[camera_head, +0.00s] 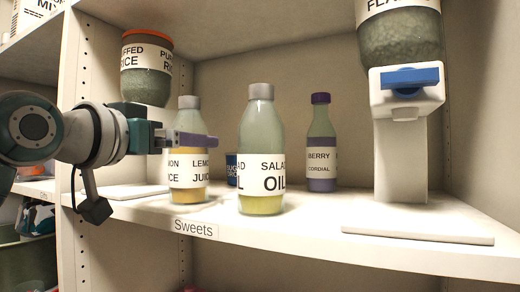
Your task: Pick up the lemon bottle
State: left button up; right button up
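The lemon juice bottle (188,181) has a grey cap, a white label and yellow liquid. It is upright on the shelf marked "Sweets", at the left of the head view. My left gripper (199,140) reaches in from the left at the bottle's upper body. One grey finger crosses in front of the bottle, just above the label. The other finger is hidden, so I cannot tell whether the gripper grips the bottle. My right gripper is out of view.
A salad oil bottle (261,140) stands close to the right of the lemon bottle. A berry cordial bottle (320,150) and a dark blue can (231,168) are behind. A puffed rice dispenser (146,83) hangs at left; a white dispenser stand (401,150) is right.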

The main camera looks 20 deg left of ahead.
pick_arm(q)
jog(key=w+p, duration=0.4)
jog(key=w, duration=0.1)
jog(key=shift+w+d, duration=0.1)
jog(key=shift+w, duration=0.05)
jog(key=shift+r, duration=0.1)
grip_shut()
dwell(0.8)
